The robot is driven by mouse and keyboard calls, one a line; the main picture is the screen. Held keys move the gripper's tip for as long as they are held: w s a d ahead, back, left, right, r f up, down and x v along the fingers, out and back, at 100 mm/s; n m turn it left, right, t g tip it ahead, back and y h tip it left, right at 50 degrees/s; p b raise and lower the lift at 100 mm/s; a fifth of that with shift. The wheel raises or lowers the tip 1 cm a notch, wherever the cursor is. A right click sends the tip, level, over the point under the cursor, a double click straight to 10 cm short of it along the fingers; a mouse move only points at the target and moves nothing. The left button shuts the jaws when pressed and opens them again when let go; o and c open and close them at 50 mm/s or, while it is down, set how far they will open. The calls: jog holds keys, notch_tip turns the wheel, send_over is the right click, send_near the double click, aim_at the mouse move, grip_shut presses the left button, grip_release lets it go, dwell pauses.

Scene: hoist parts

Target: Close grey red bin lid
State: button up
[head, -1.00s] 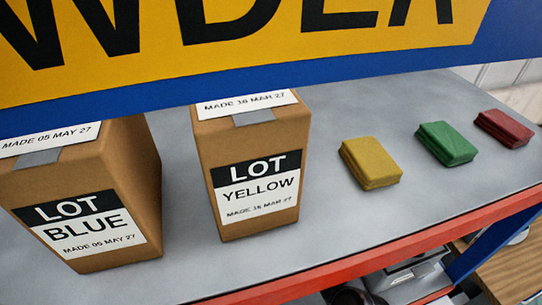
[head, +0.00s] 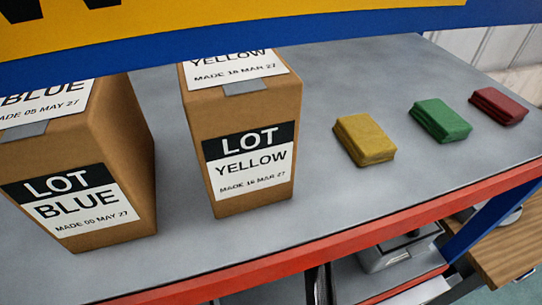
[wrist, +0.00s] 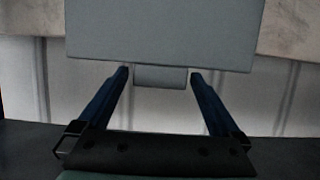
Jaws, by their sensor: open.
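My gripper (wrist: 160,74) is open in the wrist view, its two dark blue fingers spread apart. A flat grey panel (wrist: 160,35) fills the upper middle of that view. A smaller grey tab (wrist: 160,77) shows at its lower edge, between the fingertips in the picture. I cannot tell whether this panel is the bin lid, or whether the fingers touch it. No bin that I can make out as the grey red one shows in the head view, and my gripper is not in that view.
A grey shelf with a red front edge (head: 330,240) holds a LOT BLUE carton (head: 128,130), a LOT YELLOW carton (head: 240,110), and yellow (head: 364,139), green (head: 440,120) and red (head: 499,105) packets. A blue-yellow sign (head: 250,25) hangs above. A wooden surface (head: 512,245) stands lower right.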

grip_shut()
dwell(0.6)
